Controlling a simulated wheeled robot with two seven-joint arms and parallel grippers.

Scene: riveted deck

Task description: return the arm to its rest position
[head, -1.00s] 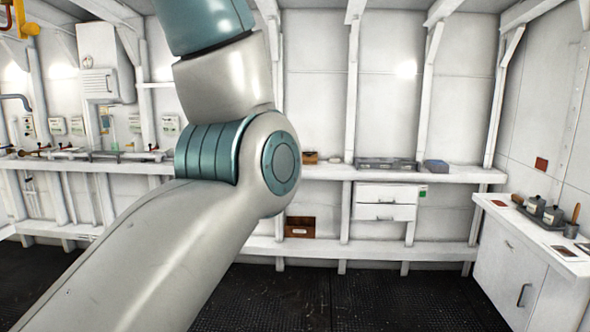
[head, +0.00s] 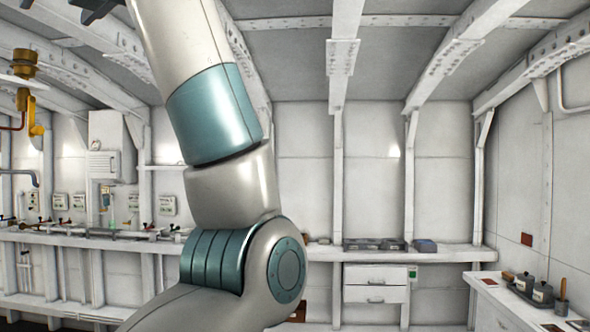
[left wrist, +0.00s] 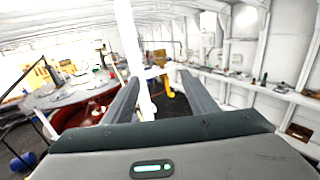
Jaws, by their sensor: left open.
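My left arm (head: 215,115) rises through the left half of the head view, bent at a silver and teal elbow joint. My left gripper (head: 95,8) is a dark shape at the top left edge of the head view, mostly cut off. In the left wrist view the two dark fingers of my left gripper (left wrist: 159,80) stand apart, with nothing held between them. The fingers point out over the room, raised in the air. My right gripper is in neither view.
A white wall shelf (head: 440,255) carries grey trays (head: 375,244). A white side counter (head: 500,295) with canisters stands at the right. A yellow fixture (head: 30,100) hangs at the left. In the left wrist view, a round table (left wrist: 75,93) and a white post (left wrist: 130,50) show.

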